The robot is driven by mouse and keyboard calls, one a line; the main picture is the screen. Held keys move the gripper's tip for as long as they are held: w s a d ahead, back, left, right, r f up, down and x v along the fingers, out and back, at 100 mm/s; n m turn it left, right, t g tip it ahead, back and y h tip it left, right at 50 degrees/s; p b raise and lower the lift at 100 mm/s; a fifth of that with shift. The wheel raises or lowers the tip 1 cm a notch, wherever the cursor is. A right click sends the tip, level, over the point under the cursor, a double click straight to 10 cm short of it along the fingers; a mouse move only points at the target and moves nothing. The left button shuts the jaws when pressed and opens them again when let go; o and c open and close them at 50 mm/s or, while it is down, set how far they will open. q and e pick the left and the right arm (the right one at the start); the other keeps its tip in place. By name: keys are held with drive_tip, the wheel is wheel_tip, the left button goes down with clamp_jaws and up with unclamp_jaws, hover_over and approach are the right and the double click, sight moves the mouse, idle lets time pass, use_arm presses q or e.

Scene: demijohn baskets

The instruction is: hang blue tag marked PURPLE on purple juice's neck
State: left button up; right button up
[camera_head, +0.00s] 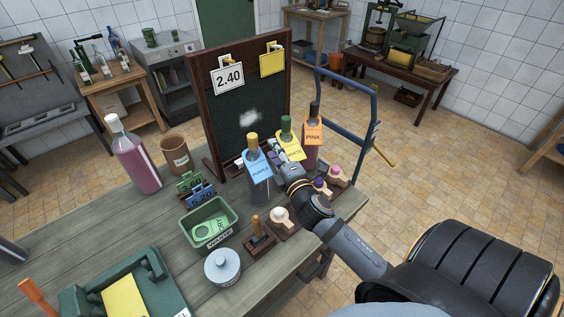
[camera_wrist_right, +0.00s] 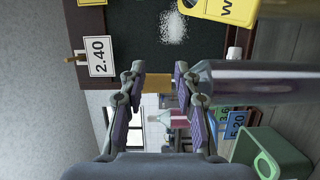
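The blue tag marked PURPLE (camera_head: 258,163) hangs at the neck of the purple juice bottle (camera_head: 261,193), under its brown stopper, and appears to be around the neck. In the right wrist view the purple bottle (camera_wrist_right: 265,82) lies along the right side; its neck is hidden behind a finger and the blue tag is not visible. My right gripper (camera_head: 275,160) is beside this bottle, its fingertips partly hidden in the head view. In the wrist view the right gripper (camera_wrist_right: 160,100) is open, with nothing held between its fingers. My left gripper is not in view.
Bottles with a yellow WHITE tag (camera_head: 290,147) and an orange PINK tag (camera_head: 313,131) stand close behind. A chalkboard (camera_head: 235,115) rises beyond.

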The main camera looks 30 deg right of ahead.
drive_tip(key=s+a, duration=0.1)
drive_tip(key=s, duration=0.6)
drive_tip(key=shift+s, duration=0.35)
idle(0.5)
drive_tip(key=shift+a, duration=0.1)
